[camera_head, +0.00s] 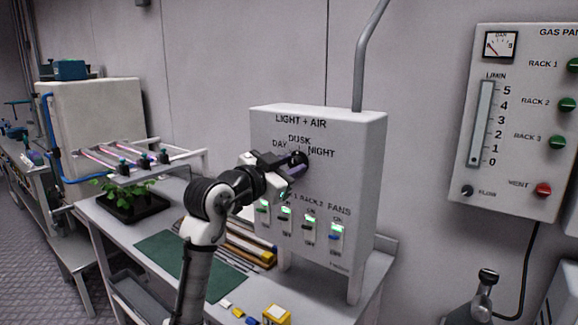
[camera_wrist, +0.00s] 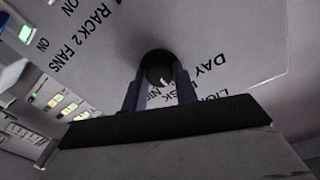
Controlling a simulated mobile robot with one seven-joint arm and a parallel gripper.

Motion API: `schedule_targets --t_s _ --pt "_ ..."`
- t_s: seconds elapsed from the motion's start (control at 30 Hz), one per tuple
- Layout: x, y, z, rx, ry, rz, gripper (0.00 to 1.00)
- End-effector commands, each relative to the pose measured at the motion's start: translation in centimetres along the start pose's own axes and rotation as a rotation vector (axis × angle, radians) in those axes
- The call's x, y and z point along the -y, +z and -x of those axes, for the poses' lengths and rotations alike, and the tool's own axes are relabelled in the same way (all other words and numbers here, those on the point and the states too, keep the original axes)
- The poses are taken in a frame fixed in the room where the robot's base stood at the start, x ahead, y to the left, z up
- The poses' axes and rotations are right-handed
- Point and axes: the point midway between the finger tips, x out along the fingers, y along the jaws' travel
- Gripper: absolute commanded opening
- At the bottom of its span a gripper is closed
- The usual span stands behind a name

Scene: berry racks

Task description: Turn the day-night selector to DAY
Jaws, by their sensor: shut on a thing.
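The day-night selector is a round black knob (camera_head: 298,157) on the front of the grey LIGHT + AIR box (camera_head: 370,170), under the words DAY, DUSK and NIGHT. My gripper (camera_head: 290,166) reaches it from the front left and is shut on the knob. In the wrist view the two fingers of my gripper (camera_wrist: 160,92) stand on either side of the dark knob (camera_wrist: 155,62), with the lettering upside down around it. The fingers hide part of the knob, and I cannot tell which word it points at.
A gas panel (camera_head: 520,120) hangs at the right. The bench holds a green mat (camera_head: 165,255), a plant tray (camera_head: 130,205) and a yellow box (camera_head: 276,315).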

Motion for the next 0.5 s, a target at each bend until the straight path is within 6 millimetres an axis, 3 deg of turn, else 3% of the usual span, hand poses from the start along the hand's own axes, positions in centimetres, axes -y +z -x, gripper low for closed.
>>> schedule_targets --t_s 0.5 --pt "-0.11 -0.18 -0.12 -0.017 -0.004 0.435 0.06"
